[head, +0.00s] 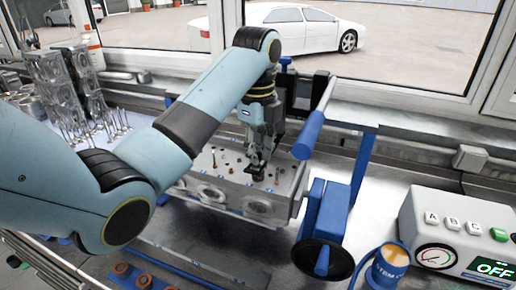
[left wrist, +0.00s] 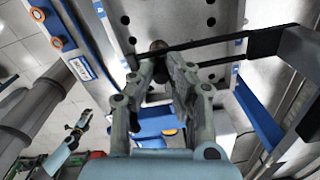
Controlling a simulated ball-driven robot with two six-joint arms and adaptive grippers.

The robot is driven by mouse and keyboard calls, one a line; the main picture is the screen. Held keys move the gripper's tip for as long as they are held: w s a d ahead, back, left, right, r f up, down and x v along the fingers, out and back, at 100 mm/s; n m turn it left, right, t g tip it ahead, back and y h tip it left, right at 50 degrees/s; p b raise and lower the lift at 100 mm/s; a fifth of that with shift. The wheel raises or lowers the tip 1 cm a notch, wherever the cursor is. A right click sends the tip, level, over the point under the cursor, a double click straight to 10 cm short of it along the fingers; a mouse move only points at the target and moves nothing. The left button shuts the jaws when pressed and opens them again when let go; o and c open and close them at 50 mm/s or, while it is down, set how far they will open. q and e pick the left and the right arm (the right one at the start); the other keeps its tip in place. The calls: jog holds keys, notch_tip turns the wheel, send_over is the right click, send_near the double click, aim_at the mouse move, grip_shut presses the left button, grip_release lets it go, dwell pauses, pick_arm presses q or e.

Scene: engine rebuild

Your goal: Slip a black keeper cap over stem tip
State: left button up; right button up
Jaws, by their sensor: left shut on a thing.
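The grey metal cylinder head (head: 228,190) lies on the bench, with several dark holes and small upright pieces on its top. My left gripper (head: 257,174) points down over its right half, low at the top face. In the left wrist view the left gripper (left wrist: 159,66) is shut on a small dark round piece, apparently the black keeper cap (left wrist: 158,46). The stem tip below it is hidden, and I cannot tell whether cap and stem touch. My right gripper (left wrist: 84,121) shows small at the lower left of that view; its jaws are unclear.
A blue fixture with a handle (head: 308,135) and dark handwheel (head: 323,259) stands right of the head. A blue cup (head: 388,265) and a gauge box (head: 455,235) are farther right. Metal parts (head: 75,85) crowd the back left. Orange rings (head: 143,280) lie at the front.

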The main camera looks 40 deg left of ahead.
pick_arm(q)
jog(key=shift+f, duration=0.4)
jog(key=o, duration=0.8)
pick_arm(e)
jog(key=shift+d, duration=0.25)
pick_arm(q)
jog(key=shift+r, duration=0.1)
